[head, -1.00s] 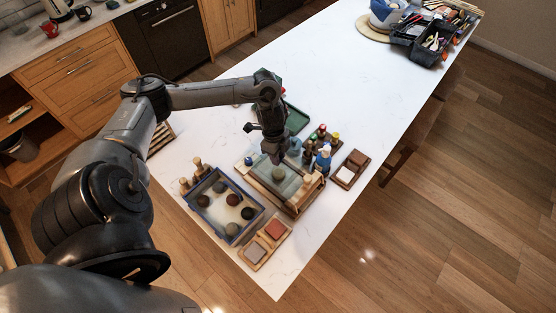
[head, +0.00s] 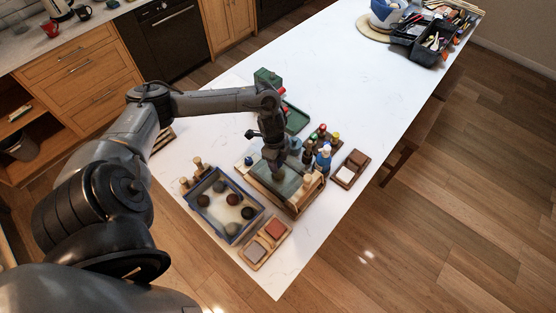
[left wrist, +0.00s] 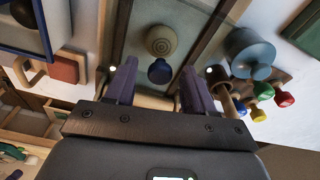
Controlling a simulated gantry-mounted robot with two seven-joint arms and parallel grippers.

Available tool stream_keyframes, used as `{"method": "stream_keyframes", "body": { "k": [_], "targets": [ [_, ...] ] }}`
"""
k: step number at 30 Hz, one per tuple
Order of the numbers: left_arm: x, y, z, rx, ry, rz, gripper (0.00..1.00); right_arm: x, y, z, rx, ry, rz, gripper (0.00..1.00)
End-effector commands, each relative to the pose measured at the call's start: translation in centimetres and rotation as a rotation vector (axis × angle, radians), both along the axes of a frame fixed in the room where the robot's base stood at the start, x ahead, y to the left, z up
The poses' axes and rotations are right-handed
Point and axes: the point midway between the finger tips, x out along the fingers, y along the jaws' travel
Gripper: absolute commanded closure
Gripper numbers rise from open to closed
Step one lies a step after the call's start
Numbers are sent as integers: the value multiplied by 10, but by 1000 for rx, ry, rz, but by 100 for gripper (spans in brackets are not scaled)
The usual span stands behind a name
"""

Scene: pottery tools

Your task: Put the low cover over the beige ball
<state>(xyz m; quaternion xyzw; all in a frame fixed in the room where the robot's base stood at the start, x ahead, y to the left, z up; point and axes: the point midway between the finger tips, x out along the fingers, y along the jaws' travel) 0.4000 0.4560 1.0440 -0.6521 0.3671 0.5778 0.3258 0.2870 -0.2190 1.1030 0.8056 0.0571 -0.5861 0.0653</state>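A small round olive piece with concentric rings (left wrist: 161,40) and a dark blue knob (left wrist: 160,72) stands on the glassy board (head: 291,190); it looks like the low cover. My left gripper (head: 274,173) points down over the board, and in the head view it mostly hides this piece. In the left wrist view my left gripper (left wrist: 160,85) is open, its fingers on either side of the knob with gaps. Several balls lie in the blue-rimmed tray (head: 211,232); a greyish-beige ball (head: 232,229) is near its front. The right gripper is not in view.
A blue-grey knobbed cover (left wrist: 243,48) stands close beside the right finger. Tiles (head: 275,228) lie in front, and a green tray (head: 296,118) is behind.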

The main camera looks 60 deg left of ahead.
Motion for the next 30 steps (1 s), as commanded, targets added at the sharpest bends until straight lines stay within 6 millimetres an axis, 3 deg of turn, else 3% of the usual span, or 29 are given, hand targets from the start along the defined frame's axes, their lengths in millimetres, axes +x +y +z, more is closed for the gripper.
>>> {"method": "stream_keyframes", "body": {
  "k": [10,24,30],
  "targets": [
    [0,2,15,1,-2,-1,46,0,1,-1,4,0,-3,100],
    [-5,11,97,3,-3,-1,46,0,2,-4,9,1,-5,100],
    [-6,10,116,1,-5,-4,46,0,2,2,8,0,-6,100]
  ]
}}
